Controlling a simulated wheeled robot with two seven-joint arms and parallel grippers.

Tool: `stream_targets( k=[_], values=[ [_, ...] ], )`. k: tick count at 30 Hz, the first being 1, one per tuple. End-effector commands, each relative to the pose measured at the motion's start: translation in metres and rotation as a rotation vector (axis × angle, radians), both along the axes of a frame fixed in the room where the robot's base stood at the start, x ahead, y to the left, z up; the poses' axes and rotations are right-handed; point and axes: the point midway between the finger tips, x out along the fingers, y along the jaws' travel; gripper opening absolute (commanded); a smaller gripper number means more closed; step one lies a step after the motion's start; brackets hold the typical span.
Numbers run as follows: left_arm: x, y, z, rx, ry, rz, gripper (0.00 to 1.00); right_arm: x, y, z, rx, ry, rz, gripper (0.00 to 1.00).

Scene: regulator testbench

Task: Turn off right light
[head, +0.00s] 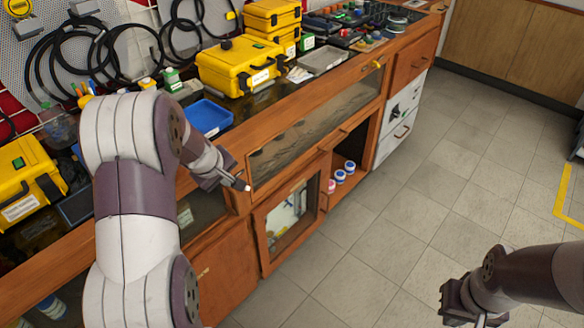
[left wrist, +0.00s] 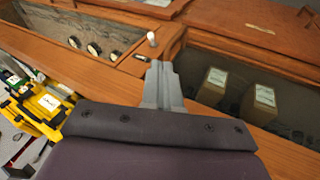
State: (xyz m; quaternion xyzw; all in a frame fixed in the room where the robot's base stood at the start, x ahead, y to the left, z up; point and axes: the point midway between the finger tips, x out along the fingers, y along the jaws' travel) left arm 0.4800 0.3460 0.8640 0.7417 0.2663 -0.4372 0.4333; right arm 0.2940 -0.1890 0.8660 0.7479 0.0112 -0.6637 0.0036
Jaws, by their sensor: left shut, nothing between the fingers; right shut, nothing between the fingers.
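My left gripper (head: 238,184) is shut and empty at the front wooden frame of the workbench. In the left wrist view its closed fingers (left wrist: 158,68) point at a wooden post. A small white knob-like piece (left wrist: 151,38) stands on that post just beyond the fingertips, and a small light plate (left wrist: 141,57) lies closer to them. I cannot tell whether the fingers touch either one. The white piece also shows at the fingertips in the head view (head: 247,187). My right gripper (head: 466,304) is shut and empty over the floor at lower right. No light is clearly identifiable.
The workbench carries yellow cases (head: 240,65), a blue tray (head: 206,117) and a grey tray (head: 323,60). A small yellow fitting (head: 377,64) sits on its front edge. Glass-fronted compartments (head: 290,220) lie below.

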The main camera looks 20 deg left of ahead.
Motion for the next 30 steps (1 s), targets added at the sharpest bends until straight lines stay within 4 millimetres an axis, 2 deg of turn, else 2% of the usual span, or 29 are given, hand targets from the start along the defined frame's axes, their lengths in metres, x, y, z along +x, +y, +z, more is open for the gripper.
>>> stream_targets(
  k=[3, 14, 20, 30],
  values=[
    [0.012, 0.005, 0.005, -0.006, -0.041, 0.037, 0.00, 0.000, 0.000, -0.004, 0.000, 0.001, 0.000, 0.00],
    [0.013, 0.005, 0.004, -0.007, -0.045, 0.043, 0.00, 0.000, 0.000, -0.005, 0.000, 0.000, 0.000, 0.00],
    [0.026, 0.005, -0.022, -0.008, -0.043, 0.043, 0.00, 0.000, 0.000, -0.013, 0.000, 0.000, 0.000, 0.00],
    [0.064, 0.007, -0.084, -0.007, -0.043, 0.041, 0.00, 0.000, 0.000, -0.026, 0.000, 0.000, 0.000, 0.00]
  ],
)
